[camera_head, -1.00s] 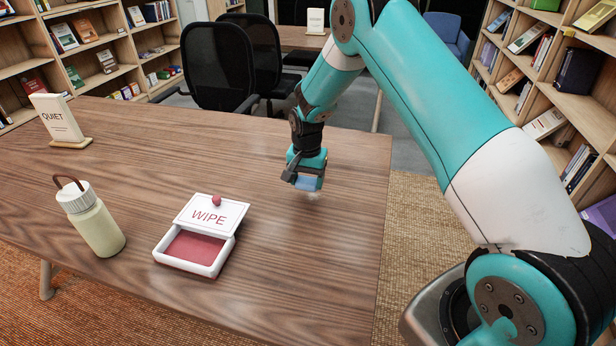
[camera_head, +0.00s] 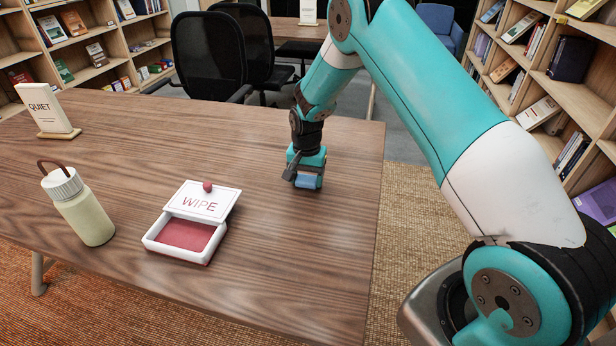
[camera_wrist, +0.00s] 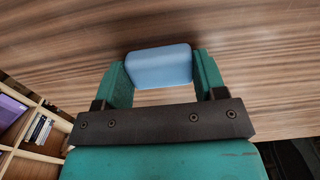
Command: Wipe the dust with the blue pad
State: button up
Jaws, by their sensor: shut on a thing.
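My gripper (camera_head: 306,178) is over the right part of the wooden table (camera_head: 130,125), shut on the blue pad (camera_head: 311,183). In the wrist view, the pad (camera_wrist: 158,67) sits between the two green fingers, with the wood grain behind it. The pad is low, at or very near the tabletop; I cannot tell for sure whether it touches. I see no dust in the current views; any under the pad is hidden.
An open white box marked WIPE (camera_head: 160,246), with a red inside, stands left of my gripper. A pale bottle (camera_head: 87,215) and a QUIET sign (camera_head: 45,108) are further left. The table's right edge is close; bare wood surrounds my gripper.

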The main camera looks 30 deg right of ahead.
jog(key=shift+w+a, duration=0.6)
jog(key=shift+w, duration=0.05)
jog(key=shift+w+r+p, duration=0.15)
jog(key=shift+r+p, duration=0.15)
jog(key=shift+p, duration=0.2)
notch_tip(320, 180, up, 2)
jog(key=shift+r+p, duration=0.1)
jog(key=shift+p, duration=0.2)
jog(key=shift+r+p, duration=1.95)
jog(key=shift+r, duration=0.7)
